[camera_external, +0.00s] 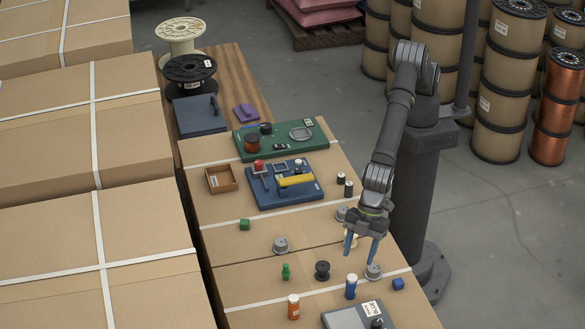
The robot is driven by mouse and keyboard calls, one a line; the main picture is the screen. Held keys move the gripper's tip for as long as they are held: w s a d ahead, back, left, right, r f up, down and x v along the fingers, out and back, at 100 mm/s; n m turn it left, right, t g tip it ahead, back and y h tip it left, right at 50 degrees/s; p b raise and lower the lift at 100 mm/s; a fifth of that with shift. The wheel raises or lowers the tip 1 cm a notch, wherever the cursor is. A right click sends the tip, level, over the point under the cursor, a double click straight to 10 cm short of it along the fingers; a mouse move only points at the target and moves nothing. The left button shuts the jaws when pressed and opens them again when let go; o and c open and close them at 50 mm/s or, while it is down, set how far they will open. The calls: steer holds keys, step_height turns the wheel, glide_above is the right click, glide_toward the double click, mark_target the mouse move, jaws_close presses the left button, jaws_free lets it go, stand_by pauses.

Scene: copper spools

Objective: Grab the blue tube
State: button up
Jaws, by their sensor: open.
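The blue tube (351,287) stands upright near the front of the cardboard-topped work surface and has a pale cap. My gripper (361,254) points down with its two blue fingers apart and nothing visible between them. In the picture it is above and slightly right of the blue tube, apart from it. I cannot tell its exact height over the surface.
A blue cube (398,284) and an orange bottle (293,306) flank the tube. A grey metal part (373,272) is close to the right finger. A black spool (322,270) and green piece (286,271) lie left. A grey device (345,318) is in front.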

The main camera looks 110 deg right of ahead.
mark_target(357, 296)
steer(key=x, duration=0.5)
steer(key=shift+f, duration=0.15)
steer(key=shift+a+x, duration=0.2)
steer(key=shift+x, duration=1.1)
steer(key=shift+a+x, duration=0.15)
steer(key=shift+x, duration=1.15)
steer(key=c, duration=1.1)
steer(key=shift+r, duration=0.2)
